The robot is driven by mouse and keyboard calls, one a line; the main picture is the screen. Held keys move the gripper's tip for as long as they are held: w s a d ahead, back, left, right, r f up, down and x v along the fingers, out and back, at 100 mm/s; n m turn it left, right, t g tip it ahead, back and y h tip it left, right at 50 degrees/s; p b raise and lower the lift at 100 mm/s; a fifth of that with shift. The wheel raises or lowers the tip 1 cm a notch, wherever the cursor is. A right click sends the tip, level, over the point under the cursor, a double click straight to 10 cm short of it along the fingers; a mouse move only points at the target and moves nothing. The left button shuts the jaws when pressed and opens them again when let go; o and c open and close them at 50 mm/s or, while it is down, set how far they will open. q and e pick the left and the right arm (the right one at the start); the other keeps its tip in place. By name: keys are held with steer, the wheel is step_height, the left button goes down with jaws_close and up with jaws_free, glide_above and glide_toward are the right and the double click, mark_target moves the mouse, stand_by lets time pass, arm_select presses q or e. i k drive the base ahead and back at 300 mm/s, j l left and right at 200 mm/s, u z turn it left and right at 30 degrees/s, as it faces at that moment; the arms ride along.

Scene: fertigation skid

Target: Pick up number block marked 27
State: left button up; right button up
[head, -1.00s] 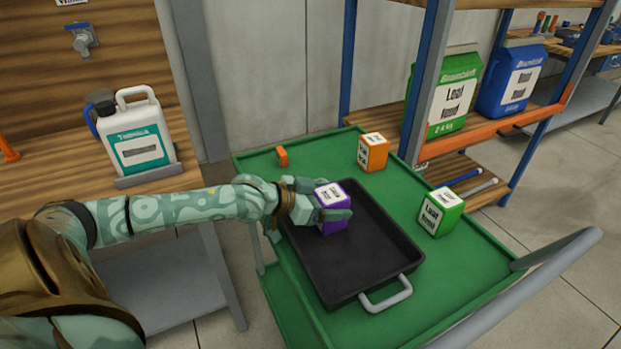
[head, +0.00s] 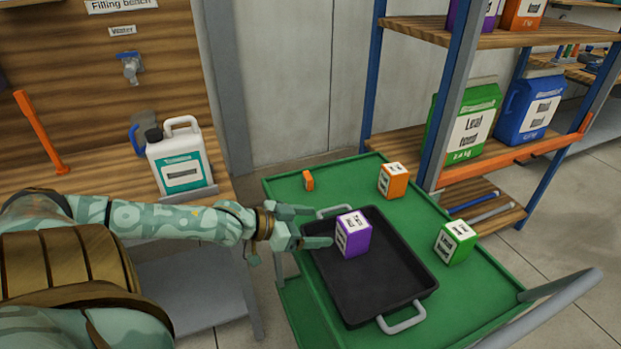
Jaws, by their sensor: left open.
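Several objects could be the number block, but I cannot read a 27 on any of them. A small orange block (head: 308,181) lies on the far left part of the green cart top (head: 345,180); its marking is too small to read. A purple box (head: 354,234) with white labels stands in the black tray (head: 398,283). My left gripper (head: 318,226) is open and empty at the tray's left edge, just left of the purple box and apart from it, with the small orange block beyond it. My right gripper is not in view.
An orange box (head: 392,181) and a green box (head: 455,243) stand on the cart beyond and right of the tray. A white jug (head: 178,160) stands on the bench at left. A shelf rack (head: 480,155) with bags stands behind the cart.

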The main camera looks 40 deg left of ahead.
mark_target(308, 180)
steer(key=u, duration=1.4)
